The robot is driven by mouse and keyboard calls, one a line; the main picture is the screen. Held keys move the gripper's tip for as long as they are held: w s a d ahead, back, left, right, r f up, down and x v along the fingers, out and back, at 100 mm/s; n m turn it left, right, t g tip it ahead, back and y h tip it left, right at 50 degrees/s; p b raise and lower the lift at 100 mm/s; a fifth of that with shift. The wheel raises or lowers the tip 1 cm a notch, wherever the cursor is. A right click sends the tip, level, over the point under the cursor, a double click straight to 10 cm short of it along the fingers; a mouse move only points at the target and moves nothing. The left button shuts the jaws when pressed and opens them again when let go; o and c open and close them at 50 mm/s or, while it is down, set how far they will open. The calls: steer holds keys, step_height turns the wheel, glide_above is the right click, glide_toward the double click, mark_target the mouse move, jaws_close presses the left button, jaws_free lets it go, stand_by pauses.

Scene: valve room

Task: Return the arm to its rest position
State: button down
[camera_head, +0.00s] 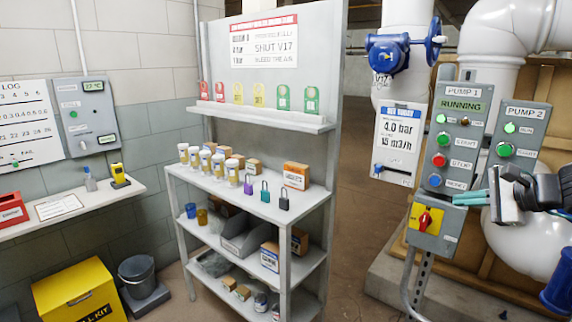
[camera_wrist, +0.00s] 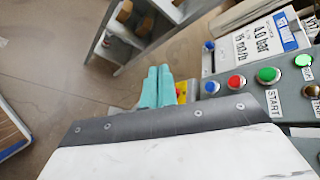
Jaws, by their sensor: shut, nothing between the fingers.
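My gripper (camera_head: 468,198) is at the right of the head view, its teal fingers in front of the lower part of the pump 1 panel (camera_head: 458,135). In the wrist view my gripper (camera_wrist: 156,86) shows its two teal fingers side by side, shut with nothing between them. Part of a yellow and red switch (camera_head: 427,218) shows just below the fingers in the head view. I cannot tell whether the fingers touch the panel. My arm reaches in from the right edge and hides part of the white pipe behind it.
The pump 2 panel (camera_head: 519,128) and a blue valve (camera_head: 403,50) are close by. A grey shelf (camera_head: 250,213) with jars, padlocks and boxes stands in the middle. A yellow kit box (camera_head: 78,292) and a bucket (camera_head: 138,273) are on the floor at left. Floor shows between shelf and panels.

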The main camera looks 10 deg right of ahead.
steer(key=s+a+f+n+g+h, duration=0.1)
steer(key=s+a+n+g+h, duration=0.1)
steer(key=s+a+n+g, duration=0.3)
steer(key=s+a+f+n+g+h, duration=0.1)
steer(key=s+a+n+g+h, duration=0.2)
steer(key=s+a+n, duration=1.1)
steer(key=s+a+g, duration=0.1)
steer(key=a, duration=0.3)
steer(key=shift+s+a+f+g, duration=0.15)
steer(key=shift+s+f+g, duration=0.15)
steer(key=shift+s+g, duration=0.1)
stand_by(0.6)
